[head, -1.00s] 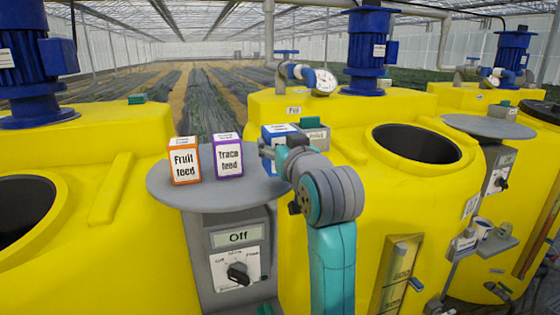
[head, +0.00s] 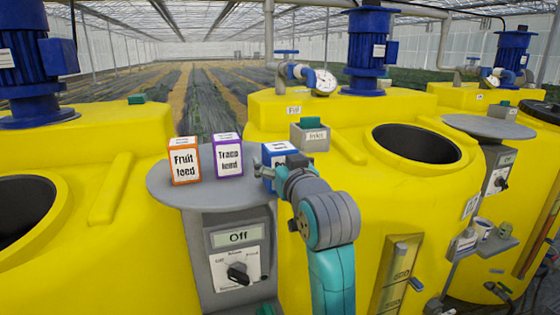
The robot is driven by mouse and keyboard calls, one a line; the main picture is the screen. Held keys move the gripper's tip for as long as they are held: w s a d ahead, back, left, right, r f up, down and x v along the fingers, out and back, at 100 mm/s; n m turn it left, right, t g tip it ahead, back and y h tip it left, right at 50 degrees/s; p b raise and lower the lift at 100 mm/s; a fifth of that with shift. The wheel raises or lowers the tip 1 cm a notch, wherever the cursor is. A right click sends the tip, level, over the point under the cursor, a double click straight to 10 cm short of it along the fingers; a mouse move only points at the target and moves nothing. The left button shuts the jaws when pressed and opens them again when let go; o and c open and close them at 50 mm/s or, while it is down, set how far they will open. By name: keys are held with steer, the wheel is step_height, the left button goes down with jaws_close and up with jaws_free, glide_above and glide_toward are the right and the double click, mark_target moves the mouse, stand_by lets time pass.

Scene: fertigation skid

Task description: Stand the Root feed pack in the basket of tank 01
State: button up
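A blue and white pack (head: 274,150) is at the right edge of the round grey stand top (head: 170,191). Its label is mostly hidden by my arm, so I cannot read its name. My gripper (head: 266,172) is against its near side and appears closed on it; the fingertips are partly hidden. I cannot tell whether the pack's base touches the stand. The orange Fruit feed pack (head: 184,161) and purple Trace feed pack (head: 228,157) stand upright to its left.
The middle tank has an open round hatch (head: 416,145), a blue motor (head: 368,50) and a gauge (head: 322,82). A control box reading Off (head: 238,240) is below the stand top. Another round stand (head: 488,126) and a shelf with a cup (head: 482,230) are at right.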

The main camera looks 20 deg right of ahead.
steer(key=shift+s, duration=0.1)
steer(key=s, duration=1)
steer(key=shift+s+f, duration=0.35)
steer(key=shift+f, duration=0.1)
steer(key=shift+f, duration=0.1)
steer(key=s+f+g, duration=0.1)
steer(key=s+f, duration=0.2)
steer(key=f, duration=0.8)
steer(key=s+f, duration=0.3)
steer(key=f, duration=0.8)
steer(key=s+f+g, duration=0.1)
steer(key=s+f, duration=1.1)
steer(key=s, duration=0.1)
steer(key=s+f, duration=0.2)
steer(key=s, duration=1)
steer(key=s+f+g, duration=0.1)
steer(key=s+f, duration=0.1)
steer(key=s, duration=1)
steer(key=shift+f, duration=0.15)
